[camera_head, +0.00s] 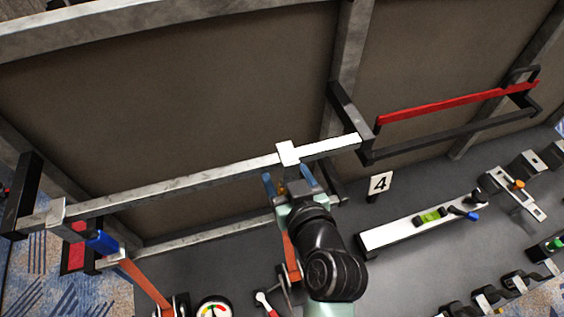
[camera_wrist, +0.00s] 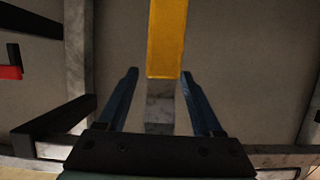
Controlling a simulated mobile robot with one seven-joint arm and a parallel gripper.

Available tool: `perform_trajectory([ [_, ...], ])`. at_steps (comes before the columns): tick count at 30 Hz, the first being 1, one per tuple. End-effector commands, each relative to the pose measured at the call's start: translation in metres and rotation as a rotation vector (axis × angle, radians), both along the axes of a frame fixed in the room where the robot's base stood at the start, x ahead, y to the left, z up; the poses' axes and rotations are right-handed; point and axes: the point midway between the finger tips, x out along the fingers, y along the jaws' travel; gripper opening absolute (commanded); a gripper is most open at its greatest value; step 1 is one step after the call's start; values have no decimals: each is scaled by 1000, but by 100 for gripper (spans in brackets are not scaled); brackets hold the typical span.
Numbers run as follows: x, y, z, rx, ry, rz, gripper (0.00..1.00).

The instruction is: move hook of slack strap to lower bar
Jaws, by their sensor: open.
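A grey metal hook (camera_head: 287,153) sits over the upper bar (camera_head: 170,188) near its right end. In the wrist view a yellow grip (camera_wrist: 167,40) and a grey metal part (camera_wrist: 159,108) show between the fingers. My gripper (camera_head: 287,177) is open just below this hook, fingers either side of the grip; contact cannot be told. An orange strap (camera_head: 291,257) runs down, partly hidden by my arm. A second hook (camera_head: 57,211) with a blue grip (camera_head: 102,242) hangs at the bar's left end; its orange strap (camera_head: 146,284) looks straight. A lower bar (camera_head: 205,232) runs beneath, partly hidden.
Black brackets (camera_head: 24,195) stick out at the bar's ends. A red bar (camera_head: 450,103) and a black rail are at right. A "4" sign (camera_head: 380,184), a beam with a green level (camera_head: 430,216), a gauge (camera_head: 214,308) and clamps stand below. The wall panel is behind.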

Motion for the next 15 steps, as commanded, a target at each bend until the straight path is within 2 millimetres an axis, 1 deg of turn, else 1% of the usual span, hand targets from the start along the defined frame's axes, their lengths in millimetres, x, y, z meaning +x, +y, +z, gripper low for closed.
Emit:
perform_trajectory([
  [3, 5, 2, -1, 0, 0, 1, 68],
  [11, 5, 2, -2, -1, 0, 1, 68],
  [12, 5, 2, -2, 0, 0, 0, 64],
  [14, 5, 2, -2, 0, 0, 0, 53],
  [15, 5, 2, -2, 0, 0, 0, 46],
])
